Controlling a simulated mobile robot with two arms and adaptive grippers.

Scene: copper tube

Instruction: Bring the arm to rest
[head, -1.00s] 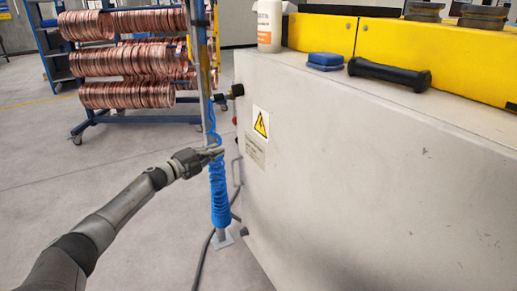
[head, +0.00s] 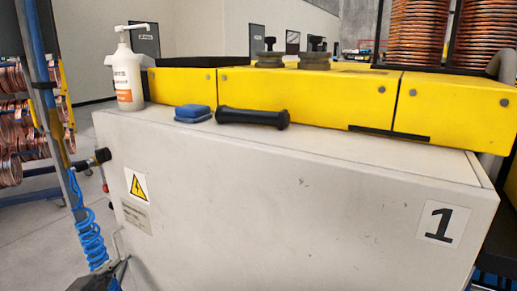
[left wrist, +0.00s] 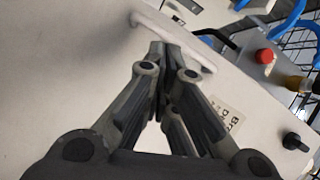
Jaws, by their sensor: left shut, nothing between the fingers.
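My left gripper (left wrist: 167,60) is shut and empty in the left wrist view, its two fingers together in front of the pale cabinet side. In the head view only a dark part of my left arm and gripper (head: 114,273) shows at the bottom left, by the lower end of the blue coiled hose (head: 88,232). My right gripper is in neither view.
The pale cabinet (head: 300,200) fills the middle. On its top are a pump bottle (head: 127,75), a blue block (head: 193,114) and a black handle-like bar (head: 252,117). A red button (left wrist: 264,56) and black knob (left wrist: 293,141) are near my left gripper. Copper coils (head: 10,130) stand left.

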